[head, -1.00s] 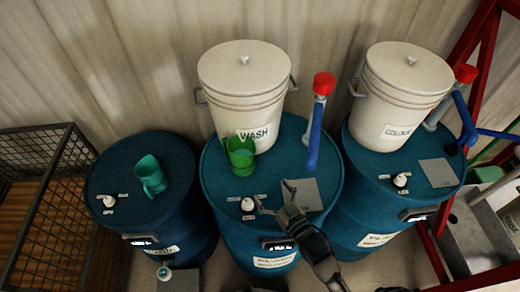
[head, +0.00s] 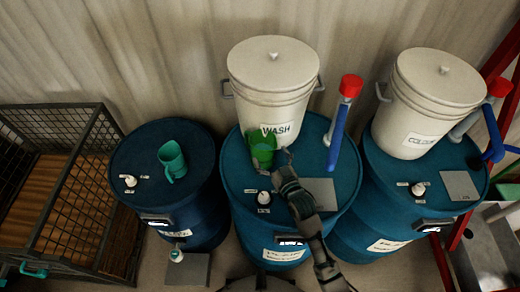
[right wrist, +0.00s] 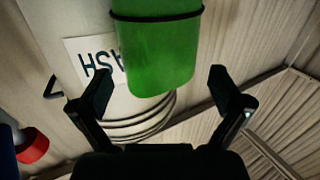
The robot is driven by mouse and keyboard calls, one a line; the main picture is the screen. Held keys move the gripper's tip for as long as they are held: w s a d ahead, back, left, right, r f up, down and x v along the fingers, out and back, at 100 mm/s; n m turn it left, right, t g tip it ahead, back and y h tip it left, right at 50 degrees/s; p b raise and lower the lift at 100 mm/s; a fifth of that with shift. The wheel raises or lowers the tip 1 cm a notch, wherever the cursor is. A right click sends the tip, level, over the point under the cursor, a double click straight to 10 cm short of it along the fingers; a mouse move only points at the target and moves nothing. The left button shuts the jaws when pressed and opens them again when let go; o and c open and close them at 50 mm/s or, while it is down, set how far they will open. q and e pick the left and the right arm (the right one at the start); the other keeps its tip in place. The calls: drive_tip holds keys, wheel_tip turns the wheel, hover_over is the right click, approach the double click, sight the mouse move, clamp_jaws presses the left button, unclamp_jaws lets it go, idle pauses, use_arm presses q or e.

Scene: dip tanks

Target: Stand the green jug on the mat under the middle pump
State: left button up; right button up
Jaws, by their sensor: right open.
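The green jug (head: 262,146) stands on top of the middle blue drum (head: 236,180), in front of the white WASH bucket. The grey mat (head: 324,190) lies to its right on the same drum and looks empty. The middle pump (head: 337,130), a blue tube with a red cap, rises behind the mat. My right gripper (head: 274,163) is open at the near side of the jug. In the right wrist view the jug (right wrist: 158,55) shows between and beyond the two spread fingers (right wrist: 162,92); contact cannot be told. My left gripper is not in view.
The WASH bucket (head: 272,75) stands close behind the jug. A small white-capped dial (head: 264,197) sits at the drum's front. A teal jug (head: 172,160) is on the left drum. A second bucket (head: 430,100) and another pump (head: 485,112) are on the right drum.

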sight(257, 134)
drive_tip(key=p+x, duration=0.1)
drive_tip(key=x, duration=0.4)
drive_tip(key=shift+w+r, duration=0.1)
drive_tip(key=shift+r, duration=0.2)
drive_tip(key=c, duration=1.5)
